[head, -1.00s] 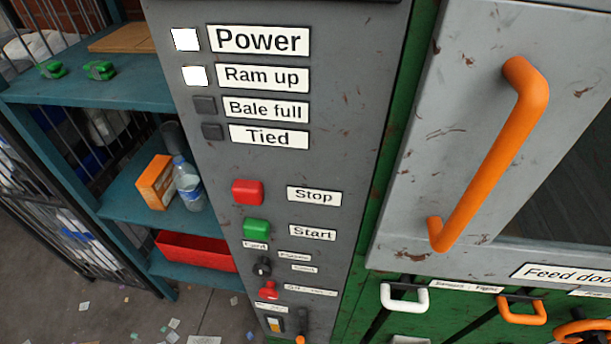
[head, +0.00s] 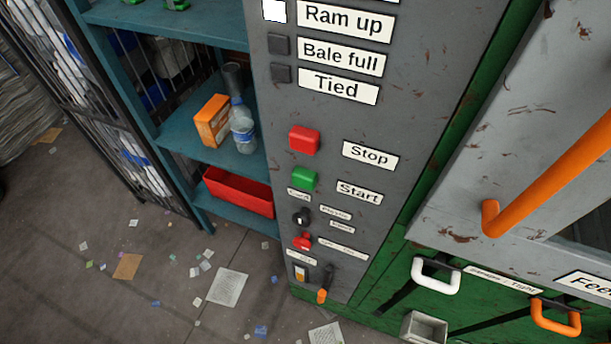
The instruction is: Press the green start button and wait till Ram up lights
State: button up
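The green start button (head: 304,179) is on the grey control panel (head: 330,125), left of the Start label (head: 359,192). The red stop button (head: 304,139) is just above it. The Ram up lamp (head: 274,11) at the top edge is lit white beside its label (head: 346,21). The Bale full lamp (head: 279,44) and the Tied lamp (head: 281,74) are dark. The Power lamp is out of view above. Nothing touches the start button. My gripper is not in view.
Below the buttons are a black selector knob (head: 301,217), a red knob (head: 303,241) and a small orange-tipped lever (head: 323,296). An orange door handle (head: 550,175) and a white handle (head: 436,276) stick out at right. Teal shelves (head: 195,140) stand at left; paper scraps litter the floor.

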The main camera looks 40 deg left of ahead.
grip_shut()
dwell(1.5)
